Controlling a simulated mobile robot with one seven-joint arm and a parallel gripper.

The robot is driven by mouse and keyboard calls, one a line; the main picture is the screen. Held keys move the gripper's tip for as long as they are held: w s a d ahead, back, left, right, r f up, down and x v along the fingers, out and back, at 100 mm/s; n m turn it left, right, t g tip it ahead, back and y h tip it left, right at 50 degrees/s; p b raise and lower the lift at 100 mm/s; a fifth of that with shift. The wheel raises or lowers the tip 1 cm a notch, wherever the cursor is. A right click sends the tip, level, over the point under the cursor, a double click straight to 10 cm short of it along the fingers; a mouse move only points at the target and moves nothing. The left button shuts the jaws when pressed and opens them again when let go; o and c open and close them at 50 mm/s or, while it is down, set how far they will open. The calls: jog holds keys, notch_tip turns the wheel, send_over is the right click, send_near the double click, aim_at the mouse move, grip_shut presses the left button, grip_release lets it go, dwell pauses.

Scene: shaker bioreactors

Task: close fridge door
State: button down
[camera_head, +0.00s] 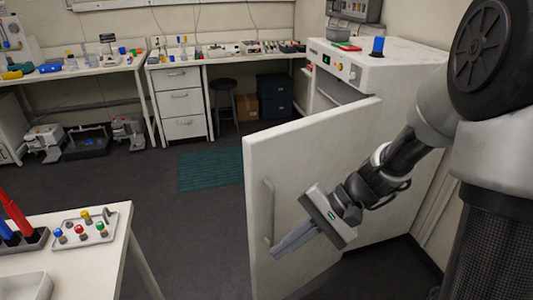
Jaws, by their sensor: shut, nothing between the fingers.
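The white fridge (400,85) stands at the right against the wall. Its white door (310,140) is swung well open toward me, and a dark gap shows between the door and the fridge body. A pale vertical handle (268,212) is on the door's outer face near its left edge. My gripper (275,253) is shut and empty in front of the door's lower part, its fingertips close to the lower end of the handle. I cannot tell whether it touches the door. My arm hides part of the door's right side and the fridge.
A white table (100,250) with a rack of several coloured-cap bottles (84,230) stands at the lower left. Benches with lab items line the back wall, with a stool (224,90) beneath. A green mat (210,168) lies on the otherwise clear floor left of the door.

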jog(key=w+a+f+m+t+y+b, duration=0.1)
jog(key=w+f+m+y+b, duration=0.15)
jog(key=f, duration=0.35)
jog(key=w+a+f+m+t+y+b, duration=0.1)
jog(key=w+f+m+y, duration=0.25)
jog(key=f, duration=0.25)
jog(key=m+t+h+b, duration=0.5)
jog(key=m+t, duration=1)
jog(key=m, duration=0.2)
send_near(259, 251)
jog(key=b+x, duration=0.2)
jog(key=x, duration=0.4)
jog(key=shift+w+r+b, duration=0.15)
jog(key=shift+w+b, duration=0.15)
